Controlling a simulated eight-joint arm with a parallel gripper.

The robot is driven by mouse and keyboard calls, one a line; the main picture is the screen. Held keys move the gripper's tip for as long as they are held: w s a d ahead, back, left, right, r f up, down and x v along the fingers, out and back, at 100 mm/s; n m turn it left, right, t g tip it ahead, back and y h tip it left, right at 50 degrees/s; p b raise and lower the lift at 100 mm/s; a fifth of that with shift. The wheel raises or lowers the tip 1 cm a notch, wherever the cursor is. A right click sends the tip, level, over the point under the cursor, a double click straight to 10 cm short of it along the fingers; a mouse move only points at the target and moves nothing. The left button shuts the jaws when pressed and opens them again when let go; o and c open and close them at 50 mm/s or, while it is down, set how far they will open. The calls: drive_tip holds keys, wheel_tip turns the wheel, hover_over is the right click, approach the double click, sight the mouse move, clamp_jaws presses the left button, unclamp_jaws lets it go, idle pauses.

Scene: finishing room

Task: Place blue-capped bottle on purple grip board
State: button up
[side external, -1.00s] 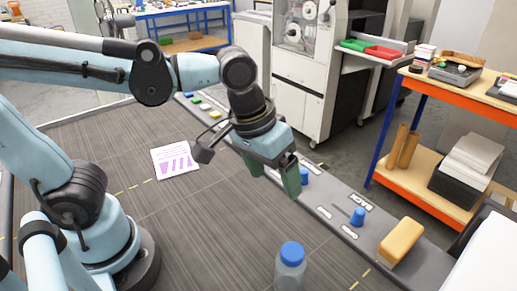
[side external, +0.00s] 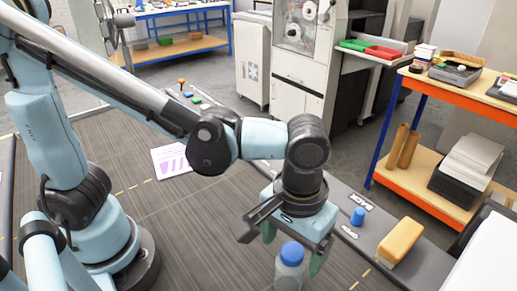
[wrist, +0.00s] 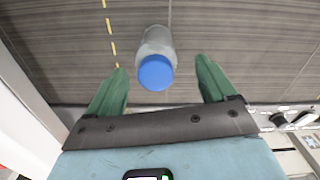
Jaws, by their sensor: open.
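The blue-capped bottle (side external: 289,276) stands upright on the grey table near the bottom of the side view, its lower part cut off by the picture edge. In the wrist view the bottle (wrist: 158,42) lies between the two green fingers, with its blue cap toward me. My gripper (side external: 293,247) is open and empty, its fingers pointing down around the cap area. I see a clear gap on each side of the cap in the wrist view (wrist: 161,66). A white board with purple stripes (side external: 165,165), likely the purple grip board, lies flat on the table at left, partly hidden by my arm.
A yellow-orange block (side external: 400,241) and a blue peg-like piece (side external: 357,216) sit on the dark strip along the table's right edge. Small coloured pieces (side external: 188,94) lie at the far end. The table between bottle and board looks clear.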

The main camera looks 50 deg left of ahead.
drive_tip(key=shift+d+f, duration=0.15)
drive_tip(key=shift+f, duration=1.25)
drive_tip(key=shift+d+f, duration=0.1)
drive_tip(key=shift+f, duration=1.3)
drive_tip(key=shift+s, duration=0.1)
drive_tip(key=c, duration=1.2)
drive_tip(key=shift+r, duration=0.1)
